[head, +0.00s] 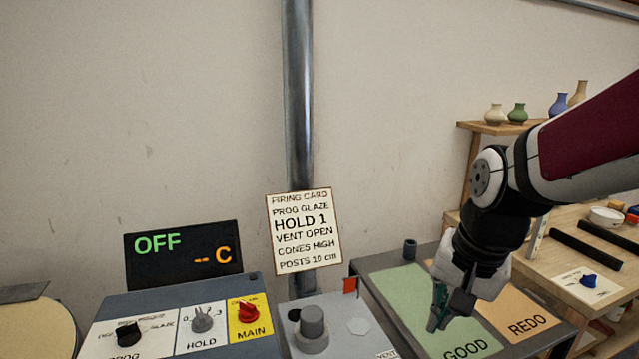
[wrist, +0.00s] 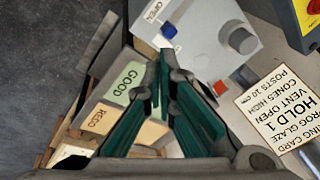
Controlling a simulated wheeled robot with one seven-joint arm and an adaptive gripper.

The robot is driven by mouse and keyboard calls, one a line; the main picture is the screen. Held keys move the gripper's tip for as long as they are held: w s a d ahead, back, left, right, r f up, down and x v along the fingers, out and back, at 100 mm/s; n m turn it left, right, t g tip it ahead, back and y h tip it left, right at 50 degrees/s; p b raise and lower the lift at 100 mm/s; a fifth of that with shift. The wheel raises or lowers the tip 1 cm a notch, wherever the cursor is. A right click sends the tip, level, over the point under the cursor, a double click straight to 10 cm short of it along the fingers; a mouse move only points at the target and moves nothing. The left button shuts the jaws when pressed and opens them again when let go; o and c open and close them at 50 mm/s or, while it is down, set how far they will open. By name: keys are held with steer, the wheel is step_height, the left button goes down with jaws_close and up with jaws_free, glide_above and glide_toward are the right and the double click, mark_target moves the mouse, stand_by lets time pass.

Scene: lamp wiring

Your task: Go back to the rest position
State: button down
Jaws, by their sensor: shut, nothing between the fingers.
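My gripper (head: 436,320) is shut and empty. In the head view it hangs from my arm at the right, fingers pointing down, in front of the green GOOD area (head: 405,300). I cannot tell its exact height above that surface. In the wrist view my gripper's green-padded fingers (wrist: 164,62) come together at the middle, with the GOOD area (wrist: 122,88) and the REDO area (wrist: 97,119) to their left.
A control panel (head: 185,283) with three knobs stands at the lower left under a display reading OFF (head: 183,253). A firing card (head: 304,232) hangs before a vertical pipe (head: 299,100). A grey knob box (head: 330,335) is left of the GOOD area. Shelves with vases (head: 517,113) stand at right.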

steer(key=s+r+n+t, duration=0.1)
steer(key=s+r+n, duration=0.2)
steer(key=s, duration=0.4)
steer(key=s+d+r+n+t, duration=0.1)
steer(key=s+r+n, duration=0.2)
steer(key=s, duration=0.4)
steer(key=shift+h, duration=0.4)
steer(key=shift+d, duration=0.1)
